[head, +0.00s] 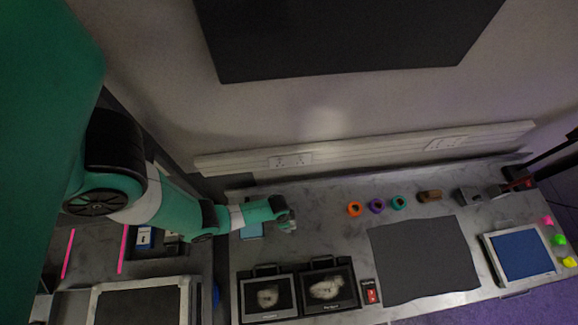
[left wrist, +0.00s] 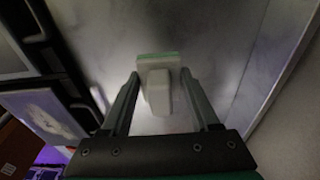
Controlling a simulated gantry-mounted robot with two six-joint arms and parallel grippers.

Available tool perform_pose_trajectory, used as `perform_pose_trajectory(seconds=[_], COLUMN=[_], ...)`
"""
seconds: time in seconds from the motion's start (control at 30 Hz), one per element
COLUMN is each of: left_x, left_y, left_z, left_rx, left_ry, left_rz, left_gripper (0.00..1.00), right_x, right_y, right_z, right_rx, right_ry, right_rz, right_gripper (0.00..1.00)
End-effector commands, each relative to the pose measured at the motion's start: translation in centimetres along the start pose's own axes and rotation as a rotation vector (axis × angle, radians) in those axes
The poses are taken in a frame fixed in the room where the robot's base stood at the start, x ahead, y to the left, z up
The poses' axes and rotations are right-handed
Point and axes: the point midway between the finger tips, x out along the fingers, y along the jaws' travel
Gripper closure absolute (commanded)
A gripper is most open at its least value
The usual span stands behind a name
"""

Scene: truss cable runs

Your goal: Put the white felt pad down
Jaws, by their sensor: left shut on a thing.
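My left gripper (head: 288,220) reaches in from the left over the left part of the grey marbled worktop. In the left wrist view the left gripper (left wrist: 162,82) is shut on the white felt pad (left wrist: 158,88), a pale block with a wider, green-edged far end. The pad sits between the two fingers, with the grey worktop surface beyond it. In the head view only a small pale bit shows at the fingertips. I cannot tell whether the pad touches the surface. My right gripper is in neither view.
Two black-framed picture cases (head: 297,291) stand at the front. A dark grey mat (head: 425,258) lies right of centre. Orange (head: 355,209), purple and teal rings line the back. A blue-topped tray (head: 521,254) is at right. A light blue item (head: 251,230) lies beside my left arm.

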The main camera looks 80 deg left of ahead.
Motion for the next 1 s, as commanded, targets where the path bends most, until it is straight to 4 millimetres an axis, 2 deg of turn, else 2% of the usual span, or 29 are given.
perform_pose_trajectory(seconds=[0.23, 0.37, 0.77, 0.8, 0.93, 1.0], left_x=[3.3, 4.9, 5.4, 5.3, 5.2, 5.2], left_y=[0.0, 0.1, 0.1, 0.1, 0.1, 0.1], left_z=[0.4, 0.5, 0.6, 0.6, 0.6, 0.6], left_rx=[0.002, 0.002, 0.002, 0.002, 0.002, 0.002], left_ry=[0.0, -0.002, 0.0, 0.0, 0.0, 0.0], left_rz=[0.0, 0.001, 0.0, 0.0, 0.0, 0.0], left_gripper=[1.0, 1.0, 1.0, 0.33, 0.09, 0.08], right_x=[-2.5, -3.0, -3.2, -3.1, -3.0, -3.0], right_y=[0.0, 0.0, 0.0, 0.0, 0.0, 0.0], right_z=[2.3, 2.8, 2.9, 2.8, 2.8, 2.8], right_rx=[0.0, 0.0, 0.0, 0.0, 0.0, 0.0], right_ry=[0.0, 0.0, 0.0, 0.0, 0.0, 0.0], right_rz=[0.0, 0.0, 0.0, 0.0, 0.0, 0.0], right_gripper=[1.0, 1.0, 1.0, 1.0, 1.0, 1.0])
